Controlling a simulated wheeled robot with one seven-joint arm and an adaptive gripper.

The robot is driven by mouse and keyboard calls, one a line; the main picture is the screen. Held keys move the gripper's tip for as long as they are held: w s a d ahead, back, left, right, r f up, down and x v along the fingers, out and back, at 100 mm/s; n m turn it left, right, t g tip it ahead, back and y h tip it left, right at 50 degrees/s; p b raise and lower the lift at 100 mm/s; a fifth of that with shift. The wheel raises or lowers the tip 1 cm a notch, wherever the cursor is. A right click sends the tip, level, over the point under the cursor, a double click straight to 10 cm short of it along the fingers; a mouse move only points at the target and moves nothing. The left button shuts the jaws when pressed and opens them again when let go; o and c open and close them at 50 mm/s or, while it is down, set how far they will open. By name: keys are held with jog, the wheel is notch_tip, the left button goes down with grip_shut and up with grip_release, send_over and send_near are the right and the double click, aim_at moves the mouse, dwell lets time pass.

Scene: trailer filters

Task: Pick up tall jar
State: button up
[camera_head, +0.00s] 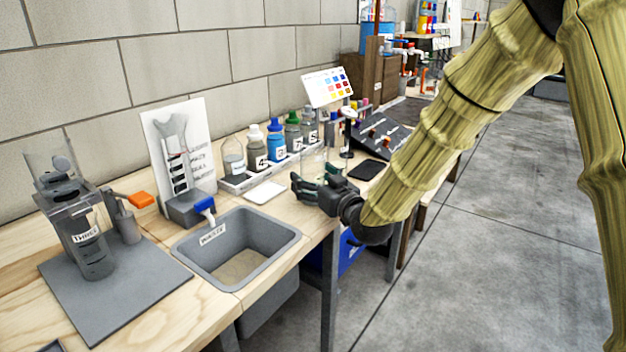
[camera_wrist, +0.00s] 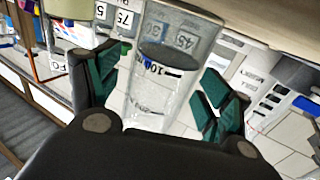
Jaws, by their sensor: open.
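The tall jar (camera_wrist: 155,100) is a clear, see-through cylinder with a dark "100" marking, between my gripper's fingers in the wrist view. In the head view the jar (camera_head: 314,158) is faint, just behind the gripper at the bench's front edge. My gripper (camera_head: 312,180) reaches in from the right, low over the bench. Its green-padded fingers (camera_wrist: 160,92) are open, one on each side of the jar, with visible gaps. The jar's near end is hidden by the gripper body in the wrist view.
A white tray of several numbered bottles (camera_head: 274,148) stands behind the gripper. A grey waste sink (camera_head: 286,240) is to the left, and a white pad (camera_head: 265,192) lies between them. A black flat device (camera_head: 370,170) lies to the right.

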jog(key=shift+w+a, duration=0.1)
jog(key=shift+w, duration=0.05)
jog(key=c, duration=1.2)
jog(key=shift+c, duration=0.2)
jog(key=shift+r, duration=0.2)
